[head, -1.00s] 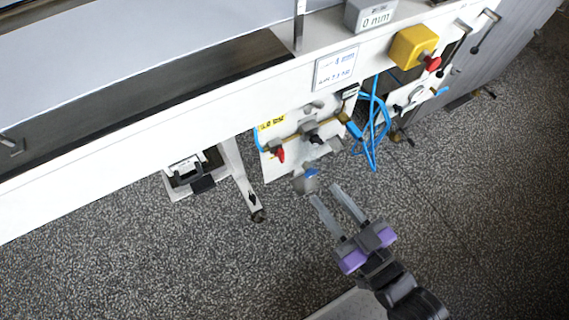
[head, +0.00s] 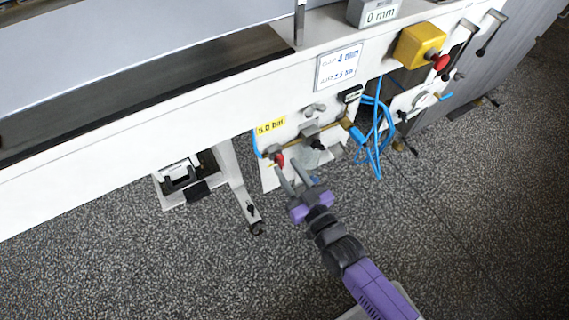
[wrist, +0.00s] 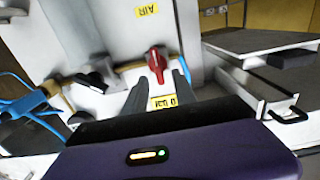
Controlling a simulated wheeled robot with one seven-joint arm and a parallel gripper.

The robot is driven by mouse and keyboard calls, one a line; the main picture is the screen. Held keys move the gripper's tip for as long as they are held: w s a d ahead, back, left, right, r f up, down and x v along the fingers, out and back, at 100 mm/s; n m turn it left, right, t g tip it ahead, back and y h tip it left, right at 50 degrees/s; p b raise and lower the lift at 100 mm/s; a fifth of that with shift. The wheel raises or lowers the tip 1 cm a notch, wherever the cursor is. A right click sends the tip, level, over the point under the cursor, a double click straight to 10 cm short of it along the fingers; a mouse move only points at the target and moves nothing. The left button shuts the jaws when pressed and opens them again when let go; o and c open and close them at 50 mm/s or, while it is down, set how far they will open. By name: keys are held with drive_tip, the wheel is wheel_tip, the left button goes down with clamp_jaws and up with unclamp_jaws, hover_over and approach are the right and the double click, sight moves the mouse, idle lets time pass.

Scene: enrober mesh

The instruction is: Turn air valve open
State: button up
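The air valve has a red handle (head: 280,159) on a brass-coloured pipe, mounted on the white panel (head: 267,181) under the machine. In the wrist view the red handle (wrist: 157,65) stands straight ahead, seen between the lines of my two fingers. My gripper (head: 288,169) is open and empty, with its fingertips close to the handle. I cannot tell whether a fingertip touches it. In the wrist view my gripper (wrist: 158,85) shows both dark fingers apart with a gap between them. A yellow AIR label (wrist: 146,10) is on the panel.
A yellow box with a red button (head: 420,45) is higher up. A machine leg (head: 238,185) stands at the left.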

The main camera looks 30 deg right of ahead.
drive_tip(key=shift+w, duration=1.15)
clamp_jaws()
